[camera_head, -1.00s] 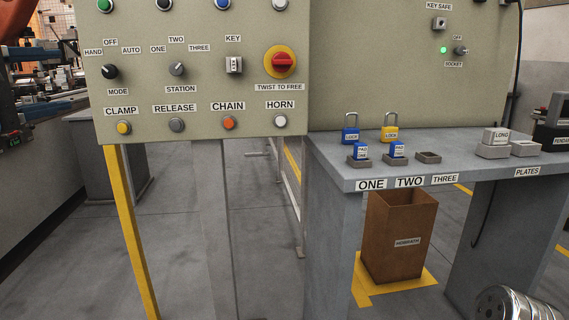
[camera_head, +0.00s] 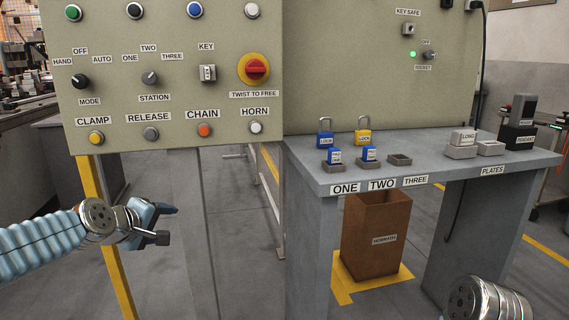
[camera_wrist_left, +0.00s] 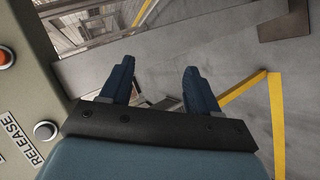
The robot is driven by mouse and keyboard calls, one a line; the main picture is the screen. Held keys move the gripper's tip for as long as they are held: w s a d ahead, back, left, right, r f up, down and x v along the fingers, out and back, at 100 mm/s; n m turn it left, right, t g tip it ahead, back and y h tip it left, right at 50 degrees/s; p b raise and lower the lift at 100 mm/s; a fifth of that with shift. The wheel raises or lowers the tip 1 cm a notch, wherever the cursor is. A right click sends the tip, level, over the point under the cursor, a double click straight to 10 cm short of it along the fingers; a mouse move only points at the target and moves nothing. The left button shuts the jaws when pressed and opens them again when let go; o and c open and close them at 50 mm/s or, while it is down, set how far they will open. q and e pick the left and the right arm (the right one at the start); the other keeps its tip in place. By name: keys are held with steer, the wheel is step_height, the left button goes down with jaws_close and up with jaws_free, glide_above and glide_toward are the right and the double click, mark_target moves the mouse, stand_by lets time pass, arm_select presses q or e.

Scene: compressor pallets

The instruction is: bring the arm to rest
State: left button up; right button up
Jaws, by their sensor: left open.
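My left gripper (camera_head: 168,223) is in the head view at the lower left, below the control panel (camera_head: 170,60), in front of the yellow post. In the left wrist view its two dark blue fingers (camera_wrist_left: 160,85) stand apart with nothing between them, so it is open and empty. The panel's edge with the RELEASE button (camera_wrist_left: 46,131) shows at the left of that view. Part of my right arm (camera_head: 488,300) shows at the lower right of the head view; its gripper is out of the picture.
A grey table (camera_head: 430,160) at the right holds a blue padlock (camera_head: 325,134), a yellow padlock (camera_head: 363,132), two blue blocks in holders, an empty holder (camera_head: 399,160) and plates (camera_head: 462,140). A brown bin (camera_head: 376,238) stands below it. Open floor lies below the panel.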

arm_select(q)
steer(key=s+d+f+m+g+p, duration=0.1)
steer(key=s+d+f+m+g, duration=0.15)
steer(key=f, duration=0.75)
steer(key=s+d+f+m+g, duration=0.1)
steer(key=d+f, duration=0.2)
steer(key=f, duration=0.6)
steer(key=s+d+f+m+g+p, duration=0.1)
steer(key=d+f+g, duration=0.15)
steer(key=f, duration=0.75)
steer(key=s+d+f+m+g, duration=0.2)
steer(key=s+d+f, duration=0.2)
steer(key=s+f, duration=0.5)
steer(key=s+d+f+m+g+h+p, duration=0.1)
steer(key=s+d+f+m+g, duration=0.1)
steer(key=s+f, duration=0.6)
steer(key=s+d+m, duration=0.1)
steer(key=s+d, duration=0.1)
steer(key=s, duration=0.4)
steer(key=shift+s+f+g+h, duration=0.15)
steer(key=shift+f+g+h, duration=0.15)
steer(key=shift+f+g, duration=0.1)
